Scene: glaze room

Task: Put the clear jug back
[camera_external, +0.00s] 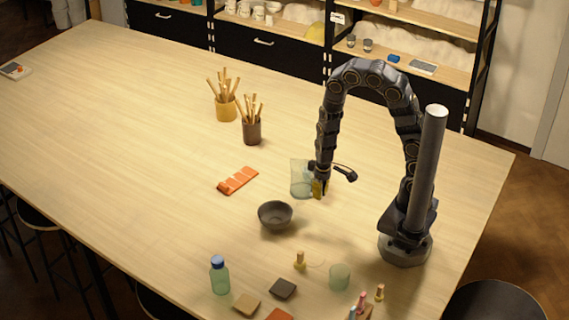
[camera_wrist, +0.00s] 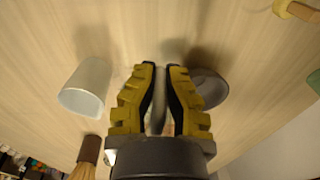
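The clear jug (camera_external: 299,180) is a pale blue-green see-through vessel standing upright on the table. It also shows in the wrist view (camera_wrist: 84,90), left of the fingers. My gripper (camera_external: 319,190) is low over the table at the jug's right side, partly overlapping it in the external view. In the wrist view the yellow fingers (camera_wrist: 161,68) have a narrow gap between their tips. The jug is outside that gap. A slim grey shape shows between the fingers, and I cannot tell what it is.
A dark bowl (camera_external: 275,214) is close, right of the fingers in the wrist view (camera_wrist: 210,90). Brush pots (camera_external: 252,131) (camera_external: 227,108) and an orange palette (camera_external: 238,180) lie beyond. A bottle (camera_external: 219,276), green cup (camera_external: 340,277) and stamps (camera_external: 300,261) stand in front.

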